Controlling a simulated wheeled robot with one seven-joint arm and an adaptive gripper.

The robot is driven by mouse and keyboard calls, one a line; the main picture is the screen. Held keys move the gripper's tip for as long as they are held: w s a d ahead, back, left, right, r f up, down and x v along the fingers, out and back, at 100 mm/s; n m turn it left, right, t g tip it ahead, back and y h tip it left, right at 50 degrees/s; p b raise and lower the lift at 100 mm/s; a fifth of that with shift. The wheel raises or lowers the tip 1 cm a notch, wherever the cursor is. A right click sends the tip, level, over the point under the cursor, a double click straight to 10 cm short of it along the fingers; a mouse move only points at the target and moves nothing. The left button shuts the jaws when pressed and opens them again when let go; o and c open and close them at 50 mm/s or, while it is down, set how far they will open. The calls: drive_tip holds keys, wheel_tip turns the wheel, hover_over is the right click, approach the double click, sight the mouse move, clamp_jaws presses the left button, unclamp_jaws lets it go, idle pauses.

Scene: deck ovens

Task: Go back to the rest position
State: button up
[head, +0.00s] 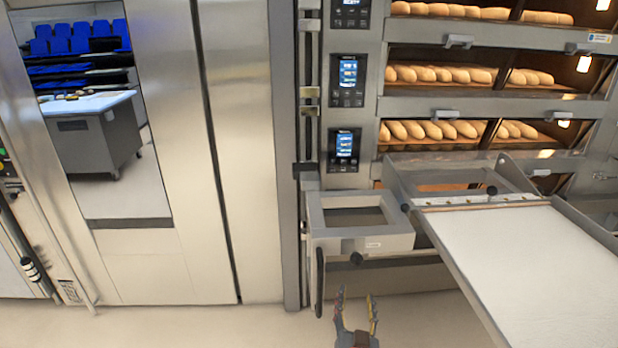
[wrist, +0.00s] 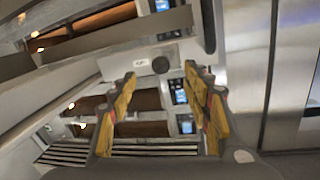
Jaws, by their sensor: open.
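My gripper (head: 356,308) shows at the bottom centre of the head view, its fingers apart and pointing up. Nothing is between the fingers. It is in front of the oven, below the small metal frame (head: 359,222) with a dark knob, and left of the loader with a pale belt (head: 520,262). In the wrist view, the gripper's yellow-padded fingers (wrist: 160,105) stand wide apart and empty, and the oven front shows tilted behind them. The rest of my arm is out of view in the head view.
The deck oven holds bread loaves (head: 440,130) on several levels, with control panels (head: 347,80) on its left. Metal doors (head: 240,150) stand to the left; a window shows a worktable (head: 95,140) and blue crates. The floor (head: 180,325) in front is clear.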

drive_tip(key=s+a+f+n+g+y, duration=0.1)
drive_tip(key=a+f+g+y, duration=0.1)
drive_tip(key=f, duration=0.3)
drive_tip(key=s+a+f+n+g+y, duration=0.1)
drive_tip(key=s+a+f+g, duration=0.1)
drive_tip(key=f, duration=0.3)
drive_tip(key=s+a+n+g+y, duration=0.2)
drive_tip(key=s+a+g, duration=0.2)
drive_tip(key=s+g, duration=0.3)
drive_tip(key=s+d+r, duration=0.3)
drive_tip(key=s+r, duration=0.2)
drive_tip(key=r, duration=0.3)
drive_tip(key=s+d+r+h+p, duration=0.1)
drive_tip(key=s+d+r, duration=0.3)
drive_tip(key=r, duration=0.4)
drive_tip(key=s+d+r, duration=0.3)
drive_tip(key=s+r, duration=0.4)
drive_tip(key=r, duration=0.1)
drive_tip(key=shift+d+r+h+p, duration=0.3)
drive_tip(key=shift+d, duration=0.1)
drive_tip(key=shift+c, duration=1.1)
